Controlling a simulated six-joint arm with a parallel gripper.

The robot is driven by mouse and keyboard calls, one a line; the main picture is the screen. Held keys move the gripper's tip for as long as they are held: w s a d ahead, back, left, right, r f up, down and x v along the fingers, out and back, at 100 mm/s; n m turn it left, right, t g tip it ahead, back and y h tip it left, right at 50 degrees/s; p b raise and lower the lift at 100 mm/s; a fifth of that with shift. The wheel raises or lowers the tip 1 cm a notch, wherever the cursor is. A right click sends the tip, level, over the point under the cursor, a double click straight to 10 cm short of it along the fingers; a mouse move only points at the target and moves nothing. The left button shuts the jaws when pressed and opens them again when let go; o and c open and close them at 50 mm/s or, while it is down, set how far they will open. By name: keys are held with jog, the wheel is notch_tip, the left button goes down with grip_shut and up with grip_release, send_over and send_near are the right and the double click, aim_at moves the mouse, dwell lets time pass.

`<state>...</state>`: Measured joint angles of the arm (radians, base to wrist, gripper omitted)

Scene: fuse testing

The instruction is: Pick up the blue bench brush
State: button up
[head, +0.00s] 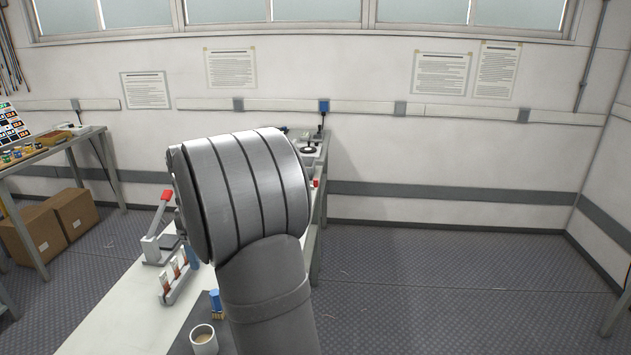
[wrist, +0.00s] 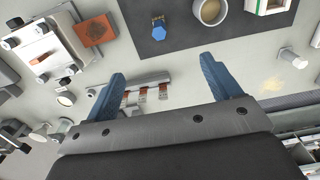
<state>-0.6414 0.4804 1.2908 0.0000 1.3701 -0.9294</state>
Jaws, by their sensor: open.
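A small blue object with a paler tan part, which looks like the blue bench brush (head: 216,304), is on the dark mat beside a mug in the head view. It also shows in the wrist view (wrist: 158,32), at the top centre and beyond my fingertips. My gripper (wrist: 163,68) is open and empty, its two blue fingers spread apart. The brush appears between the lines of the fingers, apart from both. In the head view my arm hides most of the gripper.
A mug (head: 204,342) of brown liquid stands near the brush on the dark mat (wrist: 185,42). A grey rack with several brown-and-white pieces (head: 173,282) lies near my fingers. A red-handled lever device (head: 152,248) stands farther back. The bench's left front is clear.

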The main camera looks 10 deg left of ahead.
jog(key=c, duration=0.6)
jog(key=shift+c, duration=0.2)
notch_tip(320, 180, down, 16)
jog(key=m, duration=0.6)
jog(key=shift+r, duration=0.2)
